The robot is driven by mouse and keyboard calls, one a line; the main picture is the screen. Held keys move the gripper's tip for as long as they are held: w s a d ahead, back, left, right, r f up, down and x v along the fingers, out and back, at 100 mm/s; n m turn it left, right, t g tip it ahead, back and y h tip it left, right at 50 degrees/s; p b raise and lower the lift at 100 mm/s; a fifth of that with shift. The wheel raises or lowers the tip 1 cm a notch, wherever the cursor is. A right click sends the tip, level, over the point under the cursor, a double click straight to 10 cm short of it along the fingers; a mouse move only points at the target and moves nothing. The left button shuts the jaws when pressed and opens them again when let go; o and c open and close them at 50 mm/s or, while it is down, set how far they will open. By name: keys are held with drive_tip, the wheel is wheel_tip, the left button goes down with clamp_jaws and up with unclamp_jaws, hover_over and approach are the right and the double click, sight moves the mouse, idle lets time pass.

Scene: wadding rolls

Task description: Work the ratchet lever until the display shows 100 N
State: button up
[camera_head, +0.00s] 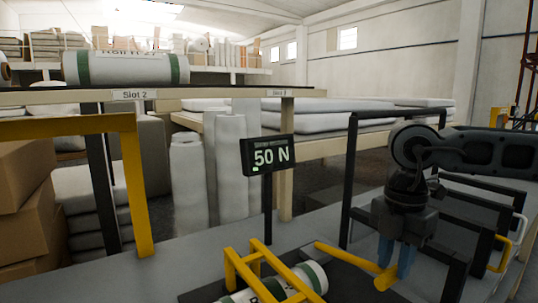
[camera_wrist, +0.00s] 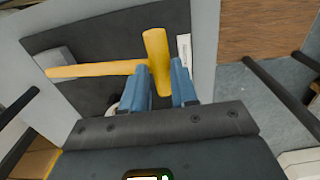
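My gripper (camera_head: 396,264) points down at this handle. In the wrist view its blue fingers (camera_wrist: 160,88) stand on either side of the handle, which fills the gap between them, so the gripper looks shut on it. The exact finger contact is partly hidden.
A white roll with green bands (camera_head: 312,276) lies under the yellow frame (camera_head: 245,270). Dark racks with bars (camera_head: 480,205) stand close to my arm at the right. A yellow post (camera_head: 137,190) and a shelf with another roll (camera_head: 125,68) are at the left.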

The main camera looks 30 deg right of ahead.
drive_tip(key=w+r+p, duration=0.3)
drive_tip(key=r, duration=0.6)
drive_tip(key=shift+r, duration=0.2)
drive_tip(key=shift+f, duration=0.1)
idle(0.8)
drive_tip(key=shift+f+b, duration=1.6)
drive_tip(key=shift+r, duration=0.1)
drive_tip(key=shift+s+f+b, duration=0.55)
drive_tip(key=shift+f+b, duration=0.7)
drive_tip(key=shift+s+f+b, duration=0.6)
drive_tip(key=shift+f+b, duration=0.6)
drive_tip(key=shift+b, duration=0.05)
drive_tip(key=shift+s+f+b, duration=0.55)
drive_tip(key=shift+f+b, duration=0.7)
drive_tip(key=w+r+p, duration=0.3)
drive_tip(key=r+p, duration=0.1)
drive_tip(key=r, duration=0.6)
drive_tip(key=shift+w+r+p, duration=0.2)
drive_tip(key=shift+r+p, duration=0.1)
drive_tip(key=shift+p, duration=0.05)
wheel_tip(320, 180, up, 6)
drive_tip(key=p, duration=0.2)
